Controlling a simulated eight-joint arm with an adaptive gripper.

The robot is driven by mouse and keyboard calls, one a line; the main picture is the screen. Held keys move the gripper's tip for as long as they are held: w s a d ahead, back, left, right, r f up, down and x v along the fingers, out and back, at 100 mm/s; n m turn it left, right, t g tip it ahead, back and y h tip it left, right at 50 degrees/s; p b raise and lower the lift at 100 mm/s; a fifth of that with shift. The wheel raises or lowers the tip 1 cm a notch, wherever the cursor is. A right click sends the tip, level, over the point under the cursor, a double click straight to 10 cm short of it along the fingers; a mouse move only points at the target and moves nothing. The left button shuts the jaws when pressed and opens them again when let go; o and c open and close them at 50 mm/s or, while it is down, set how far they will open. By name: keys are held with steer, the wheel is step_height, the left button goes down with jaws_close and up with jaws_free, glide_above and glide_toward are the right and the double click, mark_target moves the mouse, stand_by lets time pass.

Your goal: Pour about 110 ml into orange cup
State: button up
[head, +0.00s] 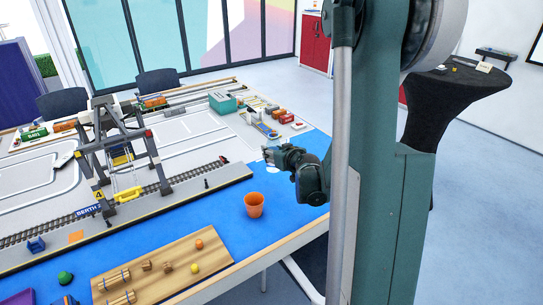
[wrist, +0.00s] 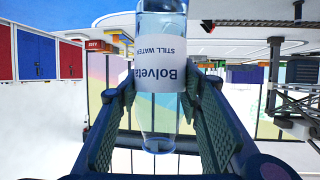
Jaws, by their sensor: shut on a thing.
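The orange cup (head: 254,207) stands upright on the blue part of the table, in front of and a little left of my gripper in the head view. I cannot tell what is inside it. My gripper (head: 272,155) is above the table's right side, apart from the cup. In the wrist view my gripper (wrist: 160,105) is shut around a clear bottle (wrist: 158,118) with a white "Bolveta still water" label, a finger on each side. The scene and the label both appear upside down there. The bottle is hard to make out in the head view, and its water level is unclear.
A wooden board (head: 160,266) with small blocks and balls lies in front left of the cup. A grey quay with rail track (head: 150,195) and a gantry crane (head: 125,150) are to the left. Small containers (head: 287,118) stand behind. Blue surface around the cup is clear.

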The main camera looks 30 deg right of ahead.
steer(key=shift+s+f+y, duration=0.3)
steer(key=shift+s+f, duration=0.05)
steer(key=shift+f, duration=0.3)
steer(key=s+a+f+n+g+y+b, duration=0.1)
steer(key=s+a+f+n+y+b, duration=0.2)
steer(key=s, duration=0.5)
steer(key=s+a+f+n+g+y+b, duration=0.1)
steer(key=s+a+f+n+y+b, duration=0.2)
steer(key=s+n+y, duration=0.3)
steer(key=shift+s+a+f+y, duration=0.3)
steer(key=shift+s+a+f, duration=0.4)
steer(key=shift+s, duration=0.55)
steer(key=shift+a+r+g+h, duration=0.15)
steer(key=shift+r+g+h, duration=0.05)
steer(key=shift+g+h, duration=0.25)
